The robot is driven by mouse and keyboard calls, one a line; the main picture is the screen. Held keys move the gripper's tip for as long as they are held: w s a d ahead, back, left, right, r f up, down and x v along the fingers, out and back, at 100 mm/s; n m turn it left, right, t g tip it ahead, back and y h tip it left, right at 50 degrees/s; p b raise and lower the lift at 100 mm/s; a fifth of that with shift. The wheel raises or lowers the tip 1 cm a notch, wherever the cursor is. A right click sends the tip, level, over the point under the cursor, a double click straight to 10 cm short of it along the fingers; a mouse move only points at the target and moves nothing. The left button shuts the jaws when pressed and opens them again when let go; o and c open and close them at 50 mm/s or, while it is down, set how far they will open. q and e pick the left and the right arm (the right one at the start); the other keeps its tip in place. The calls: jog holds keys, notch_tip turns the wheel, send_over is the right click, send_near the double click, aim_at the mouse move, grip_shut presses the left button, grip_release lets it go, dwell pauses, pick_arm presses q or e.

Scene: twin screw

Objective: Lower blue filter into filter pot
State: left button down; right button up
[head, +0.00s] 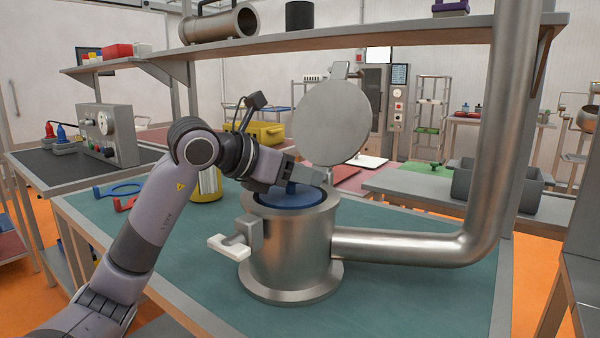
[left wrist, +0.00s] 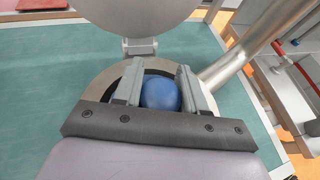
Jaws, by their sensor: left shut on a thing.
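The filter pot (head: 288,255) is a steel cylinder standing on the teal bench top. Its round lid (head: 330,122) is raised open behind the mouth; the lid also shows at the top of the left wrist view (left wrist: 140,18). The blue filter (head: 298,200) sits within the pot's mouth, its blue top near rim level; its lower part is hidden by the pot wall. My left gripper (head: 298,184) is over the mouth, shut on the filter's blue knob. In the left wrist view the rounded blue knob (left wrist: 160,93) shows between the two fingers. My right gripper is not seen.
A thick steel pipe (head: 400,247) runs right from the pot and bends upward. A clamp handle (head: 230,246) juts from the pot's left front. Blue and red wrenches (head: 120,190) and a yellow container (head: 207,187) are to the left. An overhead shelf spans the back.

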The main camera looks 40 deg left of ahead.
pick_arm(q)
jog(key=shift+f+b, duration=0.25)
jog(key=shift+b, duration=0.1)
dwell(0.4)
jog(key=c, duration=0.6)
grip_release()
jog(key=shift+o, duration=0.2)
jog(key=shift+s, duration=0.1)
jog(key=b+v, duration=0.1)
jog(key=v, duration=0.6)
jog(key=shift+r, duration=0.1)
